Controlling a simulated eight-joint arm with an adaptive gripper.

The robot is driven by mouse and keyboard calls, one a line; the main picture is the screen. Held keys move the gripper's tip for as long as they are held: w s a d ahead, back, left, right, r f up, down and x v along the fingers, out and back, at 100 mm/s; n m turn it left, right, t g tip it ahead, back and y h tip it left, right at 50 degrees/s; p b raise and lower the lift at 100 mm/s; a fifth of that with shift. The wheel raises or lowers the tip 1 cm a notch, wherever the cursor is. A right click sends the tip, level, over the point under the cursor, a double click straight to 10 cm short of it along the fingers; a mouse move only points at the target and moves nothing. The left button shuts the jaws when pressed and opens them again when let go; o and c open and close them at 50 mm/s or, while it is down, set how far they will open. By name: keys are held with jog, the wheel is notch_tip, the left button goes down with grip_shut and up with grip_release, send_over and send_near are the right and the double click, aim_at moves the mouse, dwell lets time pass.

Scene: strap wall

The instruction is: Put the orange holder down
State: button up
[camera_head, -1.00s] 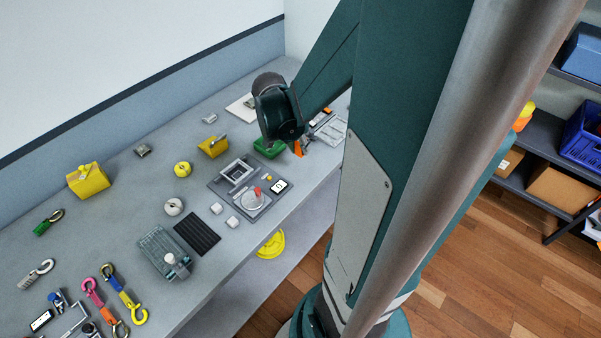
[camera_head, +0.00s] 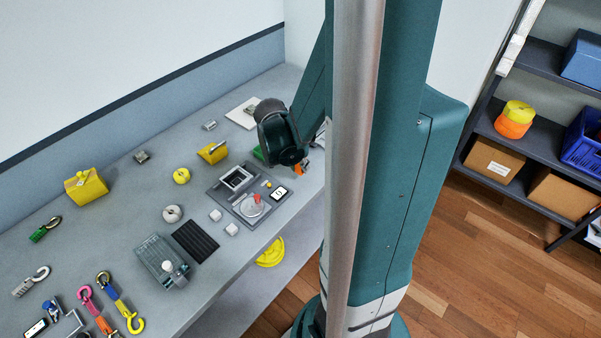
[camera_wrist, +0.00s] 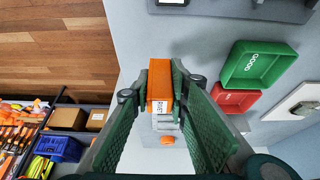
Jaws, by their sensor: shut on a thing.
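The orange holder (camera_wrist: 160,80) is a small orange block with a white lettered label on its near end. In the wrist view it is between the fingertips of my gripper (camera_wrist: 161,88), which is shut on it. In the head view only a little orange of the holder (camera_head: 299,169) shows below my dark wrist, near the table's front edge at the far end. My wrist hides most of the gripper there. Whether the holder touches the grey table (camera_head: 130,218) cannot be told.
A green tray marked GOOD (camera_wrist: 258,66) and a red tray (camera_wrist: 235,99) lie right of the holder. A white board (camera_wrist: 296,102) is beyond them. A grey device (camera_head: 226,201) sits nearby on the table. Shelves with a blue crate (camera_head: 585,138) stand across the floor.

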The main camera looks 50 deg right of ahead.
aim_at(300, 172)
jog(key=shift+f, duration=0.1)
jog(key=shift+f+b, duration=0.5)
jog(key=shift+f, duration=1.5)
jog(key=shift+f, duration=0.15)
jog(key=o, duration=0.9)
jog(key=shift+o, duration=0.2)
jog(key=shift+r, duration=0.25)
jog(key=p+v, duration=0.2)
jog(key=v, duration=0.9)
jog(key=shift+a+r, duration=0.25)
jog(key=shift+r, duration=0.1)
jog(key=shift+a, duration=0.1)
